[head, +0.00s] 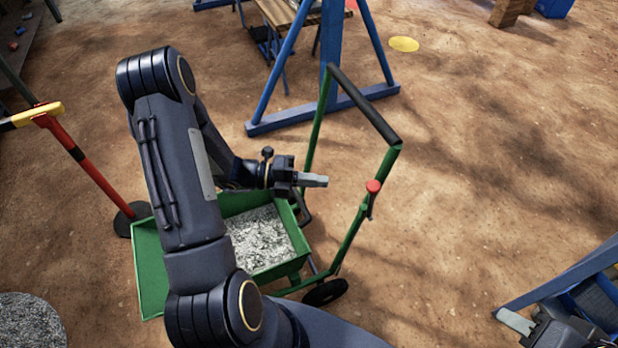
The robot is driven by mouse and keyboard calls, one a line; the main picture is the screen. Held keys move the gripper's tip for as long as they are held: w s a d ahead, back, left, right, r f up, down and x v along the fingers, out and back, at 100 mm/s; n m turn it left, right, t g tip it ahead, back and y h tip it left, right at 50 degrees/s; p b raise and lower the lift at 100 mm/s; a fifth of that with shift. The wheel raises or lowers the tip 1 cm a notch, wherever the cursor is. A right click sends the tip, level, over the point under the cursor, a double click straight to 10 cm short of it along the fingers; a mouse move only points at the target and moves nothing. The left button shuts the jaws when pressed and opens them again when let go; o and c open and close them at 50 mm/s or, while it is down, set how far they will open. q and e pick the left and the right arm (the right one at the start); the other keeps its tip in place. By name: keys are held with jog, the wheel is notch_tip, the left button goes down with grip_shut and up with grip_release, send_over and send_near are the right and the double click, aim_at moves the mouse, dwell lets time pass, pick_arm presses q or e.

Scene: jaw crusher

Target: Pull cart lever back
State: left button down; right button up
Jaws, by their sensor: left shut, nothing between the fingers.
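The green cart (149,262) stands left of centre with grey gravel in its tray. Its handle frame rises on the right side and ends in a black grip bar (364,104). The cart lever (373,187) has a red knob and sits on the near handle post. My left gripper (318,181) is shut and empty between the two handle posts. Its fingertips point right towards the red knob, with a gap between them. My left arm hides part of the tray. My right gripper (513,321) shows only partly at the lower right, far from the cart; its jaw opening is unclear.
A blue metal frame (330,110) stands just behind the cart handle. A red post with a yellow top (75,150) is left of the cart. A gravel pile (30,322) lies at the lower left. Open dirt ground (480,150) spreads to the right.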

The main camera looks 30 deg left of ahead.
aim_at(367, 186)
pick_arm(q)
jog(key=x, duration=0.9)
jog(key=shift+r, duration=0.1)
jog(key=shift+w, duration=0.1)
jog(key=shift+y, duration=0.6)
jog(key=w+d+p, duration=0.1)
jog(key=p, duration=0.1)
jog(key=w+d+r+p, duration=0.1)
jog(key=w+p, duration=0.1)
jog(key=shift+w+d, duration=0.2)
jog(key=shift+d, duration=0.1)
jog(key=shift+p, duration=0.3)
